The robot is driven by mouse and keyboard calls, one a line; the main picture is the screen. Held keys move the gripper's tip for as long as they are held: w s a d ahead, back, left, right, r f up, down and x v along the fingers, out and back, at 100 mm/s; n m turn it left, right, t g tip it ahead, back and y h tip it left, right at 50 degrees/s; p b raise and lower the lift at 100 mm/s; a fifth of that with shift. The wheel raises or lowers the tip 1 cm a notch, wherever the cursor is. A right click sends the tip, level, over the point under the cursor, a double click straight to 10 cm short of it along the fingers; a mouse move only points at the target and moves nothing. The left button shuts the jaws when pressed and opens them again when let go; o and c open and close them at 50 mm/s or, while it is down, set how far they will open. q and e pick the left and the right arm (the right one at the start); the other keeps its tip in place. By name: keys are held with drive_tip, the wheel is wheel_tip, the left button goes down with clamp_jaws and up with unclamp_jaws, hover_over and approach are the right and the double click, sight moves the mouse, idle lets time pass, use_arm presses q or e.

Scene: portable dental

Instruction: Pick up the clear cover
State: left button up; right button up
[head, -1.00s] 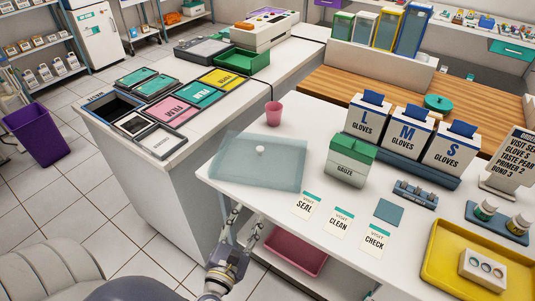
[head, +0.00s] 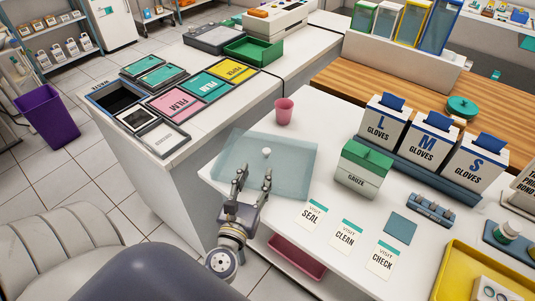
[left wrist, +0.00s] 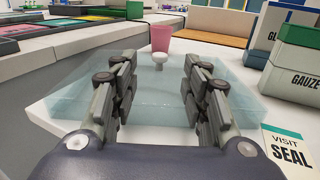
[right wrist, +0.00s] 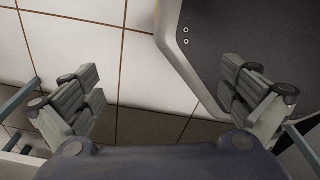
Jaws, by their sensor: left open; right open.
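The clear cover (head: 293,168) is a pale blue see-through box with a small white knob (head: 267,153) on top, near the left corner of the white table. In the left wrist view the cover (left wrist: 160,108) lies ahead, and its knob (left wrist: 159,60) shows between the fingers. My left gripper (head: 253,179) is open and empty, at the cover's near side with the fingers pointing at the knob. I cannot tell whether the fingers touch the cover. My right gripper (right wrist: 160,90) is open and empty over the floor, away from the cover.
A pink cup (head: 284,111) stands just behind the cover. A green-lidded gauze box (head: 360,167) stands to its right, with the seal card (head: 311,214) and other cards in front. Glove boxes (head: 385,119) stand further right. A pink tray (head: 296,258) sits below the tabletop.

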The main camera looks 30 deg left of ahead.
sight(265, 153)
use_arm(q)
drive_tip(key=x, duration=0.2)
drive_tip(key=shift+w+a+r, duration=0.1)
drive_tip(key=shift+w, duration=0.15)
drive_tip(key=shift+w+a+p, duration=0.15)
drive_tip(key=shift+w+p, duration=0.2)
drive_tip(key=shift+w+a, duration=0.1)
drive_tip(key=shift+w, duration=0.3)
drive_tip(key=x, duration=0.2)
drive_tip(key=f+p+x, duration=0.1)
drive_tip(key=x, duration=0.1)
drive_tip(key=shift+w, duration=0.35)
use_arm(e)
drive_tip(key=shift+s+d+r, duration=0.1)
drive_tip(key=shift+s+r, duration=0.2)
drive_tip(key=shift+r, duration=0.25)
drive_tip(key=shift+s+d+r, duration=0.1)
drive_tip(key=shift+s+r, duration=0.2)
drive_tip(key=shift+r, duration=0.25)
drive_tip(key=shift+s, duration=0.15)
use_arm(q)
drive_tip(key=shift+r, duration=0.1)
clamp_jaws()
use_arm(e)
drive_tip(key=shift+s, duration=0.15)
